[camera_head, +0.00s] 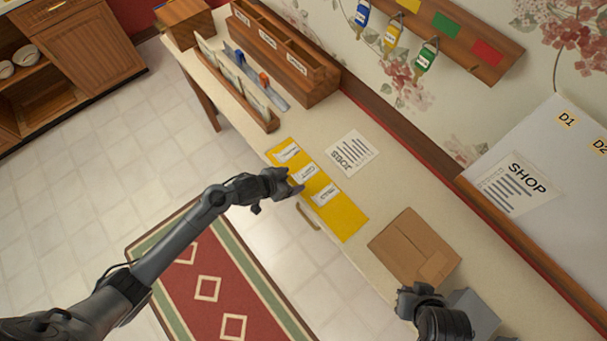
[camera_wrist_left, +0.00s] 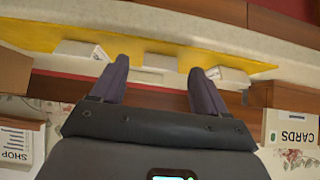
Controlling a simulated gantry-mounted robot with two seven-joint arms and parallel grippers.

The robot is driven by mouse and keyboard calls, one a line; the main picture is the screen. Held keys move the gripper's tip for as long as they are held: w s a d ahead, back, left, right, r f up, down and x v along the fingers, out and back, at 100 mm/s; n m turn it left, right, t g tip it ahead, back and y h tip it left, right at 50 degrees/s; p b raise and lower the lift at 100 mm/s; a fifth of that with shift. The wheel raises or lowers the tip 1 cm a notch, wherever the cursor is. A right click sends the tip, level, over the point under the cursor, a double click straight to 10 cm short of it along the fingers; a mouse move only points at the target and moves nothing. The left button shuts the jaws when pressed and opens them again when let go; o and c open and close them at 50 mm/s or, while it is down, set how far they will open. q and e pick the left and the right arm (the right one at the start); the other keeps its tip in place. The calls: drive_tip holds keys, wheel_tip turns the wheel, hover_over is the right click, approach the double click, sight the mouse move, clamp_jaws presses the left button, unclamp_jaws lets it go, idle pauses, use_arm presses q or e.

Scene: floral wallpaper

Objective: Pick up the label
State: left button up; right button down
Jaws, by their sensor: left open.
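Three white paper labels lie in a row on a yellow mat (camera_head: 346,221) on the counter: a far label (camera_head: 287,152), a middle label (camera_head: 305,175) and a near label (camera_head: 325,195). My left gripper (camera_head: 292,184) is beside the middle label, at the mat's front edge. In the left wrist view the left gripper (camera_wrist_left: 160,82) is open. The middle label (camera_wrist_left: 150,76) shows between its fingers, with one label (camera_wrist_left: 84,48) to the left and one (camera_wrist_left: 230,77) to the right. Contact cannot be told. My right gripper (camera_head: 420,292) is near the cardboard box; its jaws are unclear.
A cardboard box (camera_head: 414,247) stands right of the mat. A printed sheet (camera_head: 351,153) lies behind it. Wooden card boxes (camera_head: 285,55) and a slotted rack (camera_head: 236,82) stand at the far left. Tags (camera_head: 391,36) hang on the wall. A drawer handle (camera_head: 308,216) protrudes below the counter.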

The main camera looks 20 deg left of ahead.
use_arm(q)
drive_tip(key=shift+w+d+f, duration=0.25)
drive_tip(key=shift+w+f, duration=0.15)
drive_tip(key=shift+f, duration=0.1)
drive_tip(key=c, duration=1.1)
drive_tip(key=shift+r, duration=0.15)
